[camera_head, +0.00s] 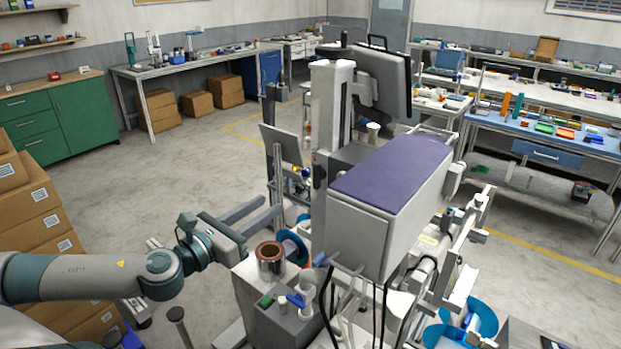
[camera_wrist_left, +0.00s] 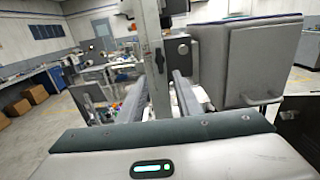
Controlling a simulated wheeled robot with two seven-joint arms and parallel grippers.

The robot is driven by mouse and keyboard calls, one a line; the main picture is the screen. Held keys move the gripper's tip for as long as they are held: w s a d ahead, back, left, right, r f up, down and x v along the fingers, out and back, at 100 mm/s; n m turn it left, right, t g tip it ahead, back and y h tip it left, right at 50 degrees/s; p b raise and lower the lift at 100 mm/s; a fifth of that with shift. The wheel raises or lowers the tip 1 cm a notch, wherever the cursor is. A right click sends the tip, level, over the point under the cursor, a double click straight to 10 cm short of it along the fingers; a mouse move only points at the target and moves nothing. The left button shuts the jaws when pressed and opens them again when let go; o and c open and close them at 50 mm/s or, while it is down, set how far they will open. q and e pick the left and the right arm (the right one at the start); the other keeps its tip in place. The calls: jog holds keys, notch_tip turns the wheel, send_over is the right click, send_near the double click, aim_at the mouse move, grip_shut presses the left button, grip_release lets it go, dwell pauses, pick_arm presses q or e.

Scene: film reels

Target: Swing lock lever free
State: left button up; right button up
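A film machine with a grey box body (camera_head: 366,235) and a purple top stands in the middle of the head view; its box (camera_wrist_left: 245,60) also shows at the right of the left wrist view. A blue reel (camera_head: 293,246) sits on its left side. I cannot clearly pick out the lock lever. My left gripper (camera_head: 271,206) is open and empty, its two fingers apart and pointing at the machine's upright column (camera_head: 330,125). In the left wrist view the column (camera_wrist_left: 157,60) stands beyond the fingers. My right gripper is out of view.
A brown film roll (camera_head: 271,260) stands on the machine's near ledge. Another blue reel (camera_head: 462,322) is low at the right. Cardboard boxes (camera_head: 35,205) are stacked at the left. A blue workbench (camera_head: 545,130) stands at the right.

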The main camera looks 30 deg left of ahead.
pick_arm(q)
jog(key=shift+w+b, duration=0.6)
jog(key=shift+w, duration=0.7)
send_near(315, 174)
jog(key=w+p, duration=0.1)
jog(key=w, duration=0.2)
jog(key=w+p, duration=0.2)
jog(key=w, duration=0.2)
jog(key=shift+d+r, duration=0.15)
jog(key=shift+d, duration=0.1)
jog(key=shift+w+d, duration=0.1)
jog(key=shift+w, duration=0.45)
grip_shut()
